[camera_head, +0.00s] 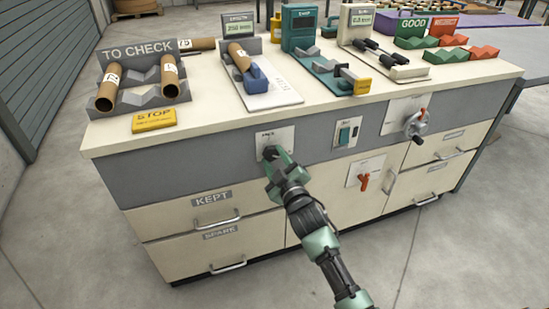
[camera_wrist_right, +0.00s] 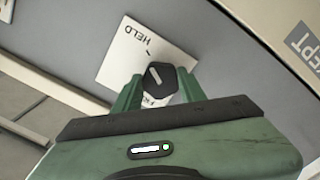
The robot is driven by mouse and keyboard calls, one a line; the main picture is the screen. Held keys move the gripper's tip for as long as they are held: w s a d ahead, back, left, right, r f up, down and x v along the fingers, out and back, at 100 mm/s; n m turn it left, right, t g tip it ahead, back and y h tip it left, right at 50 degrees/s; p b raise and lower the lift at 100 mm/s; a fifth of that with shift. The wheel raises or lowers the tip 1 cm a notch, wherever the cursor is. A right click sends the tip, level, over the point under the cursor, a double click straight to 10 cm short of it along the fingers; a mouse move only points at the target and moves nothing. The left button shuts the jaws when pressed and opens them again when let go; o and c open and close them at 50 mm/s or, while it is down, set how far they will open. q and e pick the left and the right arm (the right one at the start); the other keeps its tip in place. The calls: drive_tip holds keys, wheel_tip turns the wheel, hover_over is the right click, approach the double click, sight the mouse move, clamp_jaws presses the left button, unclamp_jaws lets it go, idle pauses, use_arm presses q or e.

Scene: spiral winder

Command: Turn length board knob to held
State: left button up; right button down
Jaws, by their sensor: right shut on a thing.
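The black knob (camera_wrist_right: 158,78) sits on a white plate (camera_wrist_right: 118,58) on the grey front panel of the bench. The plate reads HELD, with a short tick mark near it, and a second label is mostly hidden by the knob and gripper. A white line runs across the knob's face, slanting roughly towards the HELD side. My right gripper (camera_wrist_right: 158,92) has one finger on each side of the knob and is shut on it. In the head view, my right gripper (camera_head: 272,158) covers the knob, below the white plate (camera_head: 270,134). My left gripper is not in view.
Right of the plate are a switch (camera_head: 345,134), a grey crank (camera_head: 416,124) and a red handle (camera_head: 364,181). Drawers marked KEPT (camera_head: 213,197) and SPARE lie below left. On the bench top, a length board (camera_head: 285,94) carries a cardboard tube (camera_head: 240,56); a TO CHECK rack (camera_head: 140,51) is left.

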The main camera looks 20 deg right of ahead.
drive_tip(key=shift+f, duration=0.15)
drive_tip(key=c, duration=0.8)
unclamp_jaws()
drive_tip(key=shift+c, duration=0.2)
drive_tip(key=shift+s, duration=0.25)
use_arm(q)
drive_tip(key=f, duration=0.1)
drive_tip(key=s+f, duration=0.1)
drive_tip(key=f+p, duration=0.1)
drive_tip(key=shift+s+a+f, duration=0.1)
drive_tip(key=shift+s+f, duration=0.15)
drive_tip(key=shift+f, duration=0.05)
use_arm(e)
drive_tip(key=s, duration=0.7)
drive_tip(key=shift+s+d, duration=0.15)
drive_tip(key=shift+s, duration=0.05)
